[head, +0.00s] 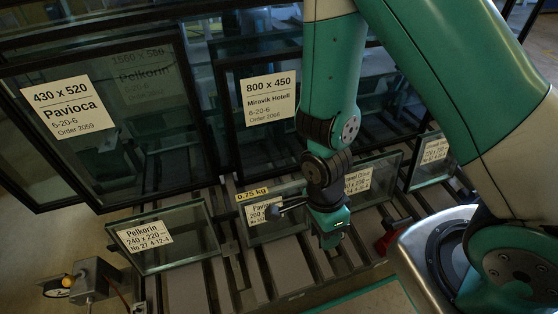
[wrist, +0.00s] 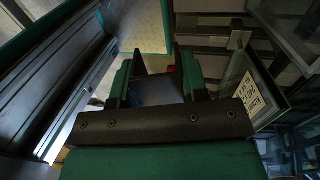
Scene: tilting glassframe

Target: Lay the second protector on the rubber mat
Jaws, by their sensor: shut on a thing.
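My gripper (head: 331,228) points down over the slatted rack near the middle of the head view. In the wrist view my gripper (wrist: 155,85) is shut on a dark piece (wrist: 155,92), seemingly the protector, mostly hidden by the jaws. A pale surface with a teal edge (wrist: 150,28) lies beyond the fingertips. It also shows at the bottom of the head view (head: 375,302); I cannot tell whether it is the rubber mat. A small red object (head: 384,243) is right of the gripper and apart from it in the head view.
Small labelled glass units lean on the slatted rack, the Pelkorin one (head: 170,238) at left and others behind my gripper. Large framed panes, Pavioca (head: 122,150) and Miravik Hotell (head: 266,135), stand farther back. A grey metal box with a yellow knob (head: 95,278) is at lower left.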

